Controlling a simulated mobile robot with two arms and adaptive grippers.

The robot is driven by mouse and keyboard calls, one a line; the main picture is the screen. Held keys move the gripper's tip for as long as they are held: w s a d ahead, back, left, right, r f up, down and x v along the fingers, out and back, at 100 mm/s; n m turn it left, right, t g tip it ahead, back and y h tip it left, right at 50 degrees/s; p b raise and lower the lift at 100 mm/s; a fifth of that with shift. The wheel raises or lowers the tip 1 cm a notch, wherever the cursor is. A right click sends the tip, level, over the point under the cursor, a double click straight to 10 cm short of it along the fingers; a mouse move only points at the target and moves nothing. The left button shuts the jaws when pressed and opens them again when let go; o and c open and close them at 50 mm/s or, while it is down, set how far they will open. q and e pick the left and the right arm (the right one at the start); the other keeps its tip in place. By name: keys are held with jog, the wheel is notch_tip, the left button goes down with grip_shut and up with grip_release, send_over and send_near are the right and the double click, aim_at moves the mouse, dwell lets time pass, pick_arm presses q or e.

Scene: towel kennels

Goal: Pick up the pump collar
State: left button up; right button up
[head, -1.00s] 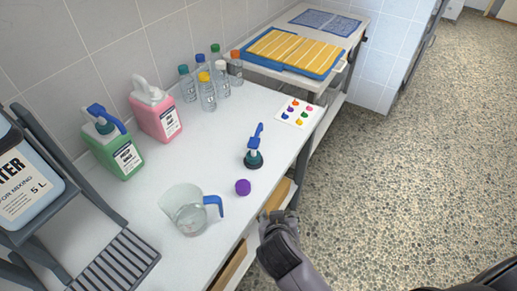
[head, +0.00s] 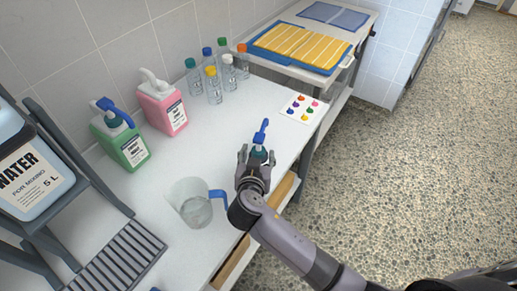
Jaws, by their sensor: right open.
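The pump collar (head: 260,154) is dark teal and sits under a blue pump head (head: 262,130) standing upright on the white bench. My right gripper (head: 256,158) is open, with its fingers on either side of the collar. The gripper hides the lower part of the pump; I cannot tell whether the fingers touch it. My left gripper is not in view.
A clear jug (head: 192,206) with a blue handle stands close left of my right gripper. Green (head: 124,145) and pink (head: 164,110) jugs and several capped bottles (head: 214,88) stand along the wall. A sticker card (head: 301,108) lies behind the pump.

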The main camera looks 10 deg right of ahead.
aim_at(259, 145)
jog(key=x, duration=0.2)
jog(key=shift+w, duration=0.25)
jog(key=shift+w+d+f+p, duration=0.1)
jog(key=shift+w+d+p, duration=0.05)
jog(key=shift+w+p, duration=0.15)
jog(key=p+x, duration=0.1)
jog(key=x, duration=0.3)
jog(key=shift+w, duration=0.15)
jog(key=shift+w+f, duration=0.1)
jog(key=shift+w, duration=0.05)
jog(key=shift+c, duration=0.4)
grip_shut()
